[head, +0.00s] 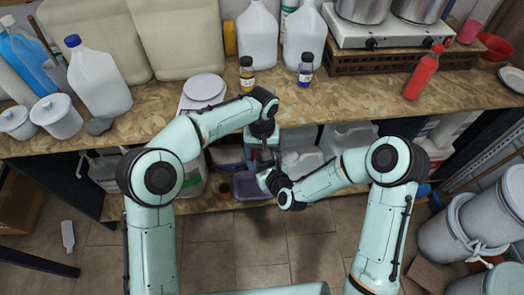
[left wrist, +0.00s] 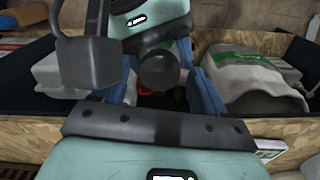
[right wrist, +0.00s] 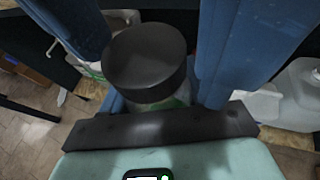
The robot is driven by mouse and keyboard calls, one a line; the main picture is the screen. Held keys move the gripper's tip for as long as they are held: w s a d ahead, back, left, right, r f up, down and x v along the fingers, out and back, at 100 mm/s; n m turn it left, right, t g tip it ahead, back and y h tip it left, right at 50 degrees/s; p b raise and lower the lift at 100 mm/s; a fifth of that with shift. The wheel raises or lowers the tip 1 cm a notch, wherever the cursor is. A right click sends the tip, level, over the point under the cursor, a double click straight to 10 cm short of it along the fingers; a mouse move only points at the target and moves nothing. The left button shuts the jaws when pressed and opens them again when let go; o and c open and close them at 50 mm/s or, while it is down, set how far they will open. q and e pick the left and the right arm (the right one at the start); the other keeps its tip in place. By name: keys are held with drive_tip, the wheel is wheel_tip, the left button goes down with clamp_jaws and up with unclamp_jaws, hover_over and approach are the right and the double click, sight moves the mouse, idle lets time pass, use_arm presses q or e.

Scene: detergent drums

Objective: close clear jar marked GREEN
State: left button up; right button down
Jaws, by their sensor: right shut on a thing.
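The clear jar (right wrist: 165,104) shows green through or on its side in the right wrist view. A black round lid (right wrist: 146,62) sits at its top; I cannot tell whether it is tight. My right gripper (right wrist: 160,98) is shut on the jar, below the lid. My left gripper (head: 263,146) comes down from above. Its blue fingers stand apart on both sides of the lid, with narrow gaps. In the left wrist view the lid is the dark round shape (left wrist: 160,70) between those fingers. In the head view my grippers mostly hide the jar.
The grippers meet just in front of the wooden worktop (head: 345,105). On it stand a blue-capped jug (head: 98,82), two small bottles (head: 305,76) and a red bottle (head: 423,75). Below are a lower shelf with jugs and a purple tub (head: 250,190). Grey drums (head: 450,232) stand at the right.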

use_arm(q)
drive_tip(key=shift+r, duration=2.3)
drive_tip(key=shift+c, duration=0.3)
drive_tip(key=shift+r+n, duration=0.6)
drive_tip(key=shift+n, duration=0.5)
wheel_tip(320, 180, up, 2)
drive_tip(key=n, duration=0.4)
drive_tip(key=shift+r, duration=0.1)
